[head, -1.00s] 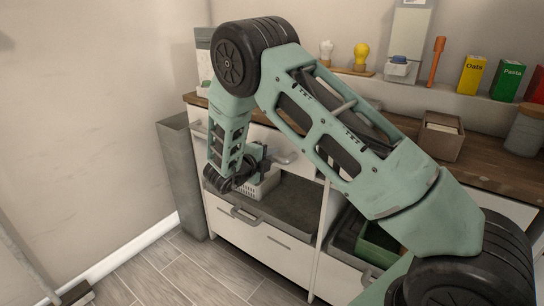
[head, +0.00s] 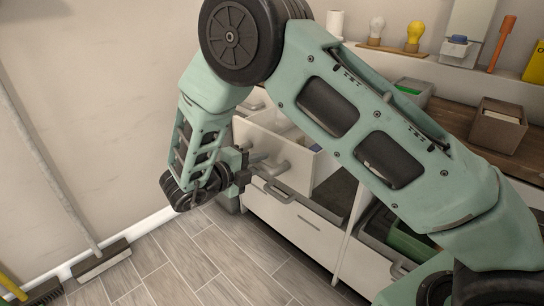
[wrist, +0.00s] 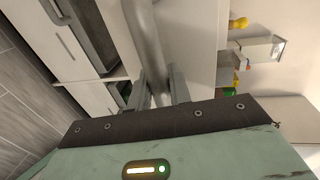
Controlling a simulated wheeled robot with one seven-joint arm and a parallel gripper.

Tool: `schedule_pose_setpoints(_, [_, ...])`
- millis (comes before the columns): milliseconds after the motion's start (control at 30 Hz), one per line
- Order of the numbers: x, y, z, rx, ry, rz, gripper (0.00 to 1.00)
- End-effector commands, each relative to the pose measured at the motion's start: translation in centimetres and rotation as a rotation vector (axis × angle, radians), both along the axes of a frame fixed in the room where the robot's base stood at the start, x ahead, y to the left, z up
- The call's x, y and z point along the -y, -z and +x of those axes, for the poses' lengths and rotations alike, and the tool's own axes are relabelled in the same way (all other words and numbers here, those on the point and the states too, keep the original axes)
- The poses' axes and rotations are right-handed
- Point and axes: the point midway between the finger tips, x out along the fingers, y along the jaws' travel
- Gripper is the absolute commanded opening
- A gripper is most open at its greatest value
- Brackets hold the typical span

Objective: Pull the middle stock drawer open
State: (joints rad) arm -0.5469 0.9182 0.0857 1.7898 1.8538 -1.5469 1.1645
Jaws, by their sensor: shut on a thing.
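A white stock drawer (head: 316,172) stands out from the cabinet in the head view, with its side wall and part of its inside showing. Its grey bar handle (head: 276,167) is at the front. My gripper (head: 243,168) is at this handle, in front of the cabinet, partly hidden by my wrist. In the wrist view the thick grey handle (wrist: 145,45) runs between the two fingers of my gripper (wrist: 160,90), which is shut on it. My arm hides part of the cabinet.
Brooms (head: 100,260) lean on the left wall. The wooden floor (head: 200,250) before the cabinet is clear. A brown box (head: 498,125) stands on the worktop.

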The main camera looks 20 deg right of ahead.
Motion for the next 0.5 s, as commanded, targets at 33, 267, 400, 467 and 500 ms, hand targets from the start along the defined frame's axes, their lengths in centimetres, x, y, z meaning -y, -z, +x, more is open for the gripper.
schedule_pose_setpoints(33, [-0.6,0.1,-0.2,0.0,-0.003,0.001,0.0])
schedule_pose_setpoints(267, [-1.7,0.0,-0.6,0.0,-0.001,0.0,0.0])
schedule_pose_setpoints(400, [-1.8,0.0,-0.6,0.0,-0.001,0.0,0.0])
schedule_pose_setpoints(467, [-1.7,0.0,-0.6,0.0,-0.001,0.0,0.0])
schedule_pose_setpoints(500, [-1.7,0.0,-0.6,0.0,-0.001,0.0,0.0])
